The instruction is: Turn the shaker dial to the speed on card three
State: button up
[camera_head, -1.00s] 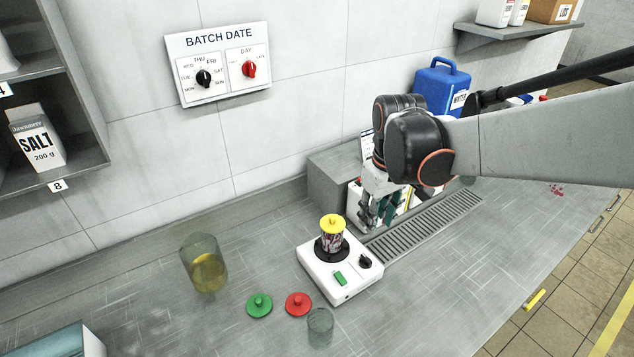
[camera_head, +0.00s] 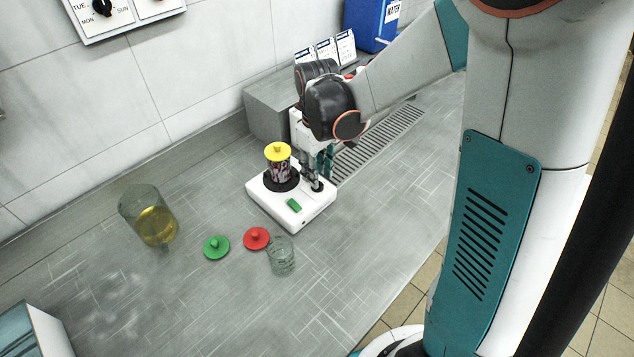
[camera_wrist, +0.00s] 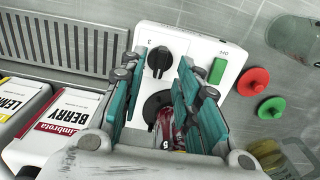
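The white shaker (camera_head: 298,213) sits on the bench in the head view, with a yellow-lidded jar (camera_head: 279,172) on its round black platform. Its black dial (camera_wrist: 158,61) shows in the wrist view with its white pointer line, beside a green rocker switch (camera_wrist: 217,71). My gripper (camera_wrist: 157,68) is open, its teal fingers on either side of the dial; whether they touch it I cannot tell. In the head view my gripper (camera_head: 320,178) hangs low over the shaker's right corner. Three small cards (camera_head: 326,50) stand at the back; their writing is too small to read.
A green lid (camera_head: 216,247), a red lid (camera_head: 256,238) and an empty glass (camera_head: 281,256) are near the shaker. A beaker of yellow liquid (camera_head: 150,217) stands left. A grey block (camera_head: 268,108) and a drain grate (camera_head: 378,140) lie behind and right. Berry and lemon boxes show in the wrist view (camera_wrist: 62,121).

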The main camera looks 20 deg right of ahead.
jog(key=shift+f+b, duration=0.4)
jog(key=shift+f, duration=1.2)
grip_shut()
jog(key=m, duration=0.4)
jog(key=shift+m, duration=2.4)
